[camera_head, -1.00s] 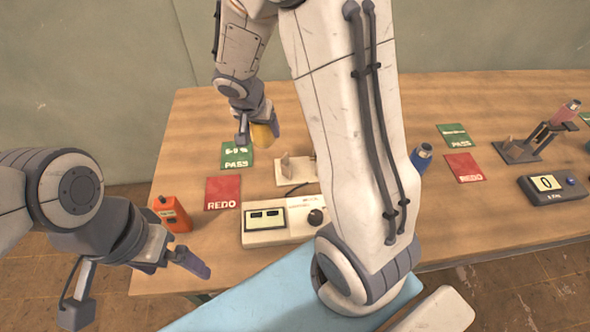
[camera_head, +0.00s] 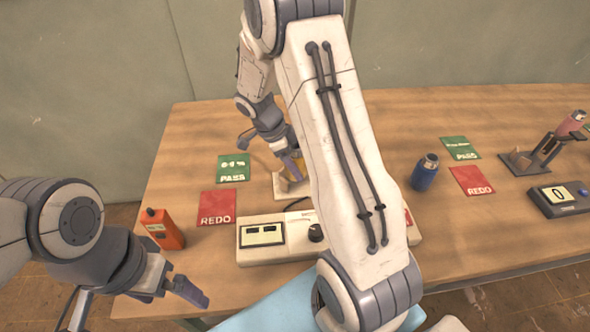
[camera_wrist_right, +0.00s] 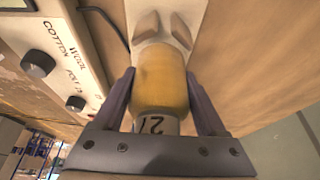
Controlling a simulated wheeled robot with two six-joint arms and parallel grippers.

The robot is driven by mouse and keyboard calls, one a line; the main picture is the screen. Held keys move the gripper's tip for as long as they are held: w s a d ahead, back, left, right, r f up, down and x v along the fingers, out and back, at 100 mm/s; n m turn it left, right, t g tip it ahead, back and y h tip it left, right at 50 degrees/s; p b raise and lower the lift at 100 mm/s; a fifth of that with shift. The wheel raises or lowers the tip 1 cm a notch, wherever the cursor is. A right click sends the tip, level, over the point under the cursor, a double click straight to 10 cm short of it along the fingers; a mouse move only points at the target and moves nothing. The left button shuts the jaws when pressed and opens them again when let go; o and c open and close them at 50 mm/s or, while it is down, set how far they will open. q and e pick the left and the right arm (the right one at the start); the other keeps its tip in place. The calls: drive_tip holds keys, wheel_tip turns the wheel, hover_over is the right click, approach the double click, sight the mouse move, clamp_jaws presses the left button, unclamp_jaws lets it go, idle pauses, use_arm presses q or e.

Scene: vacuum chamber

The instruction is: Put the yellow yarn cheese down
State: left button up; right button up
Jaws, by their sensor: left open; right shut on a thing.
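My right gripper (camera_wrist_right: 163,105) is shut on the yellow yarn cheese (camera_wrist_right: 162,75). Its fingers lie on both sides of it, and a pale end with dark marks faces the wrist. In the head view the right gripper (camera_head: 291,163) is at the white holder plate (camera_head: 279,187), and the cheese is mostly hidden. In the wrist view the cheese's far end is at the holder's two pale prongs (camera_wrist_right: 147,24). I cannot tell whether it touches them. My left gripper (camera_head: 186,290) is open and empty, in front of the table's left corner.
The white meter box (camera_head: 262,240) stands just in front of the holder. A green PASS card (camera_head: 233,168), a red REDO card (camera_head: 217,208) and an orange device (camera_head: 164,229) lie to the left.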

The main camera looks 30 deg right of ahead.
wheel_tip(320, 180, down, 2)
drive_tip(key=shift+f, duration=0.35)
drive_tip(key=shift+f, duration=0.15)
drive_tip(key=o, duration=1.4)
